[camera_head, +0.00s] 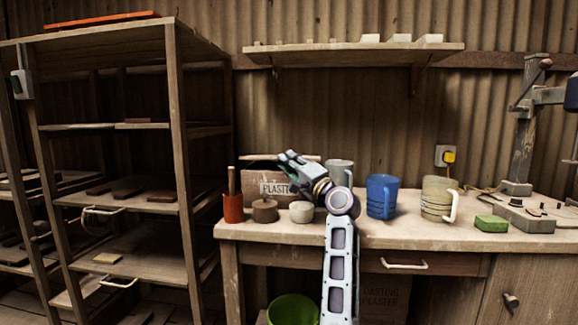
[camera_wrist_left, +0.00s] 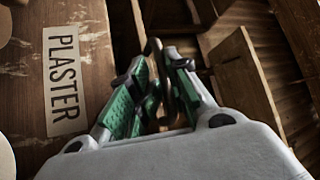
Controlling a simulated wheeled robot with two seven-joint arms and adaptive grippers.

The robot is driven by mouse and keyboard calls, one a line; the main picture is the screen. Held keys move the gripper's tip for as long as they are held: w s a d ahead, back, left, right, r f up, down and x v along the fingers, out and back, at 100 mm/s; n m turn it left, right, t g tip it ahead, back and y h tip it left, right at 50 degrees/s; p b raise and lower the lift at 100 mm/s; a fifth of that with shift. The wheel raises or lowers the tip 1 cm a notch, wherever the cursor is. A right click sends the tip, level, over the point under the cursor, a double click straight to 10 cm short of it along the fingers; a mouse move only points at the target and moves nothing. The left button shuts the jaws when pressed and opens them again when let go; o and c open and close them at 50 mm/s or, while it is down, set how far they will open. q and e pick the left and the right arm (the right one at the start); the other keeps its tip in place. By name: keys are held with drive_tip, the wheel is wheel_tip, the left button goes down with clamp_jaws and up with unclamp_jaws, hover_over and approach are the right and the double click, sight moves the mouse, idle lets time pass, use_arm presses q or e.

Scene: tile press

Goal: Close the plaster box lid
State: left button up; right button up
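The wooden plaster box (camera_head: 254,183) stands at the left end of the workbench, its front label reading PLASTER partly covered by my left arm. Its lid (camera_head: 252,157) shows as a thin pale strip above the box; its exact angle is hard to tell. My left gripper (camera_head: 284,156) is at the box's top, in front of the lid strip. In the left wrist view, the box front with its label (camera_wrist_left: 62,82) is at the left. The green-padded fingers (camera_wrist_left: 167,58) are close together with something brown between or behind them; contact is unclear. My right gripper is not seen.
A red pot (camera_head: 233,208) with a stick, a brown jar (camera_head: 265,211) and a pale jar (camera_head: 301,212) stand before the box. A shelf rack (camera_head: 173,130) stands left.

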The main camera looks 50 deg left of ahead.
use_arm(q)
drive_tip(key=shift+r, duration=4.55)
